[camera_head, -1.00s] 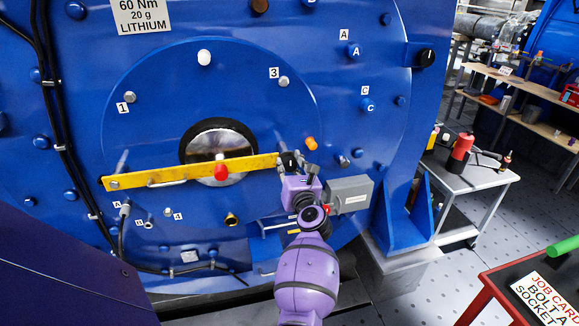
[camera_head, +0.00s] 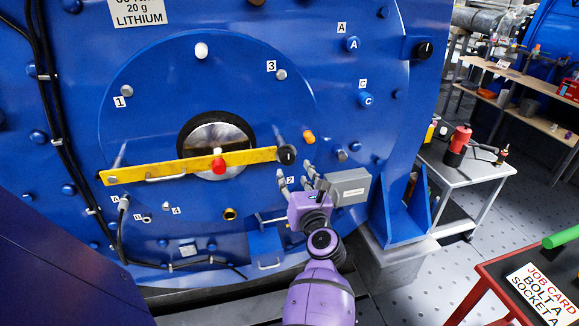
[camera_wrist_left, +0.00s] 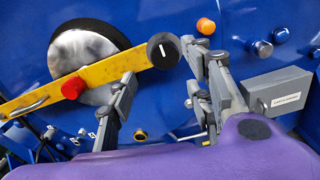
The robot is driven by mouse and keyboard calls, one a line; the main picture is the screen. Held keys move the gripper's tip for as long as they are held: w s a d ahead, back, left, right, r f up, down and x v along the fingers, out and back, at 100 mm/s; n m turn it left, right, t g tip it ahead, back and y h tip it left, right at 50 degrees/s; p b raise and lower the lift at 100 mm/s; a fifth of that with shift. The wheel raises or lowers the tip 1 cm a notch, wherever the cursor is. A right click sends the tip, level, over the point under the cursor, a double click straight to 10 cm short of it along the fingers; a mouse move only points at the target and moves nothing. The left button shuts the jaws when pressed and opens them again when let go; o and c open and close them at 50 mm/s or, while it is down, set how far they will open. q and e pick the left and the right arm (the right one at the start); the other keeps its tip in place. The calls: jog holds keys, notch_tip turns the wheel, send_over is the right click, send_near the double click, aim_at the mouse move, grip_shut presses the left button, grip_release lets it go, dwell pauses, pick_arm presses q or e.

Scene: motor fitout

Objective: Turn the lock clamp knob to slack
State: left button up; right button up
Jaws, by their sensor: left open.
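A round black knob with a white line (camera_head: 286,155) sits at the right end of the yellow bar (camera_head: 235,160) across the blue motor face; I take it as the lock clamp knob. In the left wrist view the knob (camera_wrist_left: 163,50) shows its white line roughly upright, slightly tilted. My left gripper (camera_head: 296,174), purple with grey fingers, is open and empty just below and right of the knob. In the left wrist view its fingers (camera_wrist_left: 165,70) stand apart on either side of the knob, seemingly clear of it. My right gripper is not in view.
A grey labelled box (camera_head: 349,187) is close to the right of my left gripper. An orange plug (camera_head: 308,136) sits just above right of the knob. A red knob (camera_head: 218,165) stands out from the bar's middle. Another black knob (camera_head: 423,50) is at upper right.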

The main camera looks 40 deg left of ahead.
pick_arm(q)
jog(key=shift+v, duration=1.4)
